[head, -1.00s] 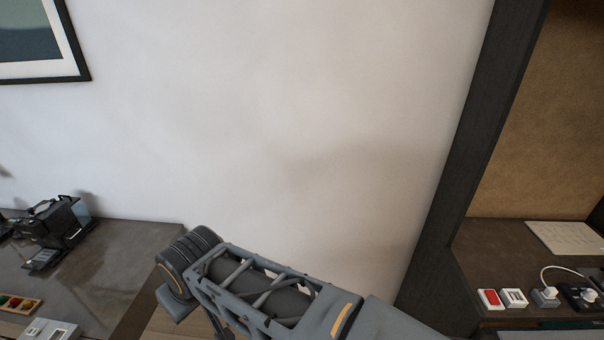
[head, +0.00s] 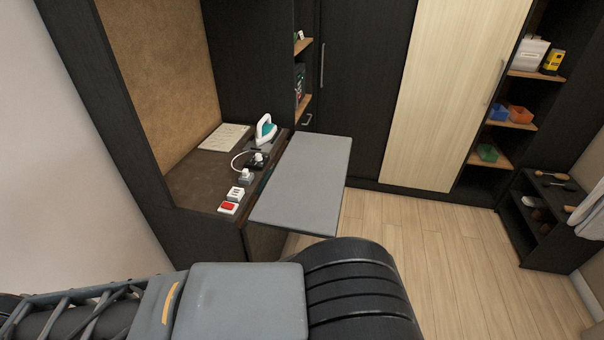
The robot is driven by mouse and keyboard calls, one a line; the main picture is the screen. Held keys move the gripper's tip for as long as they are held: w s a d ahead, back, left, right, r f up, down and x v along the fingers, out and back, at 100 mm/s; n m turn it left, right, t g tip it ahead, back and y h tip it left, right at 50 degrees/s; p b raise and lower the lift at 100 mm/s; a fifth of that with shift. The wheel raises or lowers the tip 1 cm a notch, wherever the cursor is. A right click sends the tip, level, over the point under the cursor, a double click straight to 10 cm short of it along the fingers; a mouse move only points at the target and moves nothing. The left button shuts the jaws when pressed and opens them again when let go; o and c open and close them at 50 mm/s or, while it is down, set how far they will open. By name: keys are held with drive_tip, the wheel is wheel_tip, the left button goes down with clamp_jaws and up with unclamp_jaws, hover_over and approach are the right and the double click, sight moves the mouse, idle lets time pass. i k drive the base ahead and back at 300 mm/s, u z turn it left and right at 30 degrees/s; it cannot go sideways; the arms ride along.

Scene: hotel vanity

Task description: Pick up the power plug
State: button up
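A small white plug-like piece (head: 258,157) sits on a black base (head: 257,166) on the dark vanity counter (head: 195,185). A white cord (head: 237,158) curves beside it. A grey block with a white top (head: 246,175) stands just nearer; I cannot tell for sure which of the two is the power plug. My arm crosses the bottom of the head view, well apart from the counter. My gripper is out of view.
A white and teal iron (head: 265,130) stands behind the plug. White switch blocks (head: 235,193), one red (head: 229,207), line the counter's front. A grey board (head: 303,178) juts out at right. Wooden floor (head: 450,260) is open beyond. Shelves (head: 520,125) stand at far right.

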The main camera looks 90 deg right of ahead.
sight(245, 172)
drive_tip(key=z, duration=2.45)
drive_tip(key=i, duration=1)
